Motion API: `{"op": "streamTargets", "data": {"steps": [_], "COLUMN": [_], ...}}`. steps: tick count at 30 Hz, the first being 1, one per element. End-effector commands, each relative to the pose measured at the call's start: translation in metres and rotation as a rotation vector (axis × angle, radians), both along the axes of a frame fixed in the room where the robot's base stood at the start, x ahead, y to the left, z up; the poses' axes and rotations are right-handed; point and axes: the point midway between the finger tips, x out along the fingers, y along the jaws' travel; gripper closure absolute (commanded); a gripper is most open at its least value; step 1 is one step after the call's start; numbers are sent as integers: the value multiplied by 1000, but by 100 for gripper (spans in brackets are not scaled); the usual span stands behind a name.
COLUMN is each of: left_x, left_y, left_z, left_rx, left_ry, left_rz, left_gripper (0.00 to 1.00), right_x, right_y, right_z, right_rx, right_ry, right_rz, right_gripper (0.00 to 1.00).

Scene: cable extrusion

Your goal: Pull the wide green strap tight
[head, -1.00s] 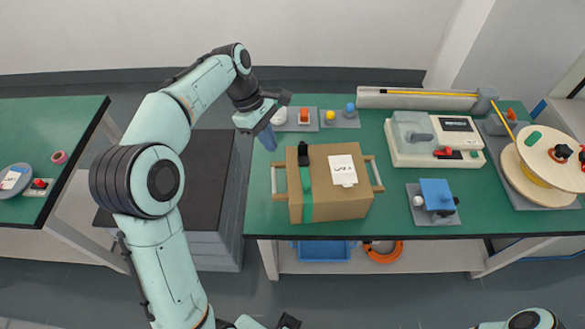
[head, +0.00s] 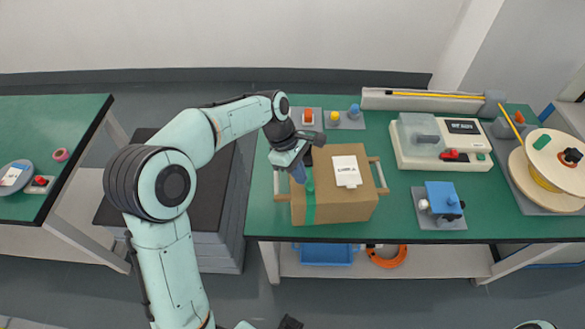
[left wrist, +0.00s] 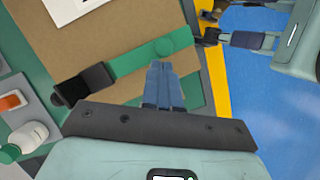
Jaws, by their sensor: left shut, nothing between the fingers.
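The cardboard box (head: 335,205) sits on the green table with a white label on top. The wide green strap (head: 310,208) runs over its top and down its front near the left side. My left gripper (head: 299,176) is over the box's left part, hiding some of the strap. In the left wrist view its blue fingertips (left wrist: 162,68) are together, empty, beside the strap near the tab. Contact cannot be told.
A handle (head: 379,175) stands on the box's right side. A white machine (head: 410,155), a blue block fixture (head: 440,195) and a cable spool (head: 545,150) are to the right. Small parts on grey mats (head: 343,123) lie behind the box. Table's front edge is close to the box.

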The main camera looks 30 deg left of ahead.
Motion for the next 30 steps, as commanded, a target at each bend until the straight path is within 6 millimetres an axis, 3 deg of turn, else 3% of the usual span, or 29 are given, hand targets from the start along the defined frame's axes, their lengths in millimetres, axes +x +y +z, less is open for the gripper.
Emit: {"op": "streamTargets", "data": {"steps": [8, 15, 25, 30], "left_x": [0, -8, -8, -7], "left_y": [-1, -16, -15, -3], "left_z": [0, 0, -1, 1], "left_rx": [0, -1, -3, -1], "left_ry": [0, 0, 5, 4], "left_rz": [-1, -3, -4, -1], "left_gripper": [100, 100, 100, 100], "right_x": [0, 2, 2, 6], "right_y": [0, 0, 0, 0], "right_z": [0, 4, 4, 13], "right_rx": [0, 0, 0, 0], "right_ry": [0, -2, -2, -7], "right_rz": [0, 0, 0, 0], "right_gripper": [57, 57, 57, 57]}}
